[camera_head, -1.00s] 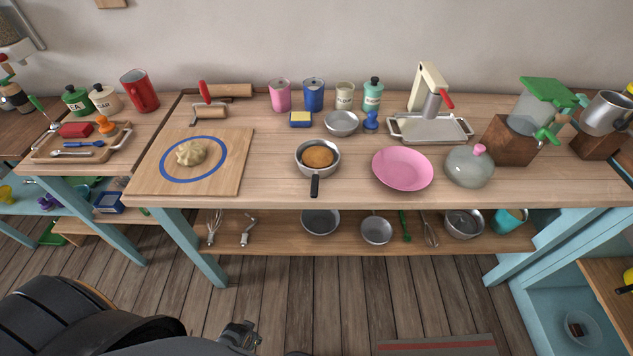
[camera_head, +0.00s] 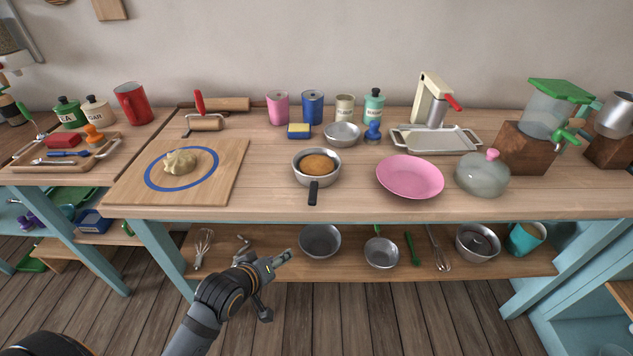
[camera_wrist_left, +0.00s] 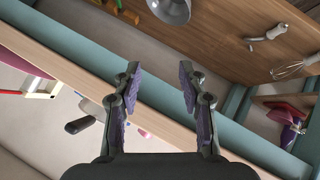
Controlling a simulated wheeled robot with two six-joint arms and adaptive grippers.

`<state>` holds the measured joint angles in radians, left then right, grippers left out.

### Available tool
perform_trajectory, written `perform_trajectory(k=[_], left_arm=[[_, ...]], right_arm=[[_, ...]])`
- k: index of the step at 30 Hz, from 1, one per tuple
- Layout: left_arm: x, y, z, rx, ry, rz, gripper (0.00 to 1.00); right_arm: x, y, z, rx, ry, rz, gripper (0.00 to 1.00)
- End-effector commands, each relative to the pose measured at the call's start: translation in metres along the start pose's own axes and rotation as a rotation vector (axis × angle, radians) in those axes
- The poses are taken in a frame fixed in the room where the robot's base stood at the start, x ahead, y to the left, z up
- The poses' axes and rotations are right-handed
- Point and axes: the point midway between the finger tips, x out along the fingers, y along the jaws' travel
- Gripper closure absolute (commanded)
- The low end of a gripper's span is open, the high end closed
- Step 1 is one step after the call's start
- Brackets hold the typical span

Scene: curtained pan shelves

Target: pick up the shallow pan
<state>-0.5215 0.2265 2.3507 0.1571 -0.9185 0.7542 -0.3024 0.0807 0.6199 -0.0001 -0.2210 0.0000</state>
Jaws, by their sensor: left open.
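A round grey metal pan (camera_head: 320,241) sits on the lower shelf, left of a smaller metal bowl (camera_head: 381,253). I take it as the shallow pan, though a handled pan (camera_head: 316,168) with a brown round cake also stands on the tabletop. The shelf pan is partly visible at the top of the left wrist view (camera_wrist_left: 172,8). My left gripper (camera_head: 278,262) is in front of the shelf, left of the pan and apart from it. Its fingers are open and empty in the left wrist view (camera_wrist_left: 160,85). My right gripper is not in view.
The tabletop's front edge (camera_head: 400,212) overhangs the lower shelf (camera_head: 345,266). A whisk (camera_head: 203,249) lies left of the pan. The floor in front is clear.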

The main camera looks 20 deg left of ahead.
Motion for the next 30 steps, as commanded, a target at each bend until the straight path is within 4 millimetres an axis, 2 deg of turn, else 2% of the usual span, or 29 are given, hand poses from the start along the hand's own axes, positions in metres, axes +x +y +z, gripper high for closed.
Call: perform_trajectory(k=[3,6,10,16,22,27,30], left_arm=[[-0.006,0.043,-0.039,-0.305,0.119,0.225,0.58],[-0.016,0.071,-0.067,-0.550,0.161,0.419,0.58],[-0.029,0.091,-0.089,-0.755,0.164,0.591,0.58],[-0.033,0.097,-0.096,-0.823,0.159,0.648,0.58],[-0.007,0.109,-0.104,-0.824,0.161,0.653,0.58],[0.008,0.120,-0.114,-0.822,0.161,0.646,0.58],[0.009,0.121,-0.115,-0.818,0.159,0.644,0.58]], right_arm=[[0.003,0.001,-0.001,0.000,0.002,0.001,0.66],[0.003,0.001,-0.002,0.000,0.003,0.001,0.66],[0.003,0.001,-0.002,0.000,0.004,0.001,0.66],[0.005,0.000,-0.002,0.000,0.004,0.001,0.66],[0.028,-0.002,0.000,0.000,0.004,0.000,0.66],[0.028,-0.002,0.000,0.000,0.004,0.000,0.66],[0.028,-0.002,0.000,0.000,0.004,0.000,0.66]])
